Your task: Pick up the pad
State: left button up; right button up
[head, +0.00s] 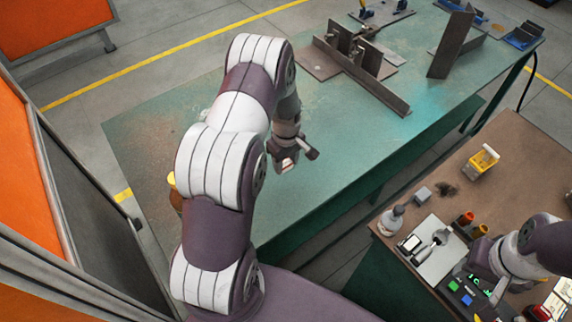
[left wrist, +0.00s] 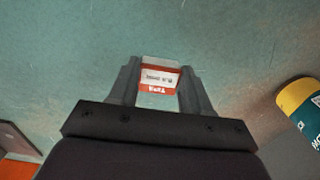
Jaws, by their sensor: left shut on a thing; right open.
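The pad is a small red and white block with printed lettering (left wrist: 160,77), seen in the left wrist view between my left gripper's fingers. My left gripper (head: 293,160) is shut on it, above the green table (head: 330,195). In the head view only a little red and white shows at the fingertips. The gap between pad and tabletop is hard to judge. My right gripper (head: 487,274) is over the brown bench at the lower right, partly hidden by its own arm, and open.
Steel plates (head: 362,75) lie at the table's far end. The brown bench (head: 515,150) holds a yellow container (head: 483,162) and several small items.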

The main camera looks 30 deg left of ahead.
aim_at(285, 164)
pick_arm(q)
jog(key=shift+s+f, duration=0.1)
jog(key=shift+f, duration=2.15)
jog(key=o, duration=1.1)
jog(key=shift+r+p, duration=0.1)
jog(key=shift+p, duration=0.2)
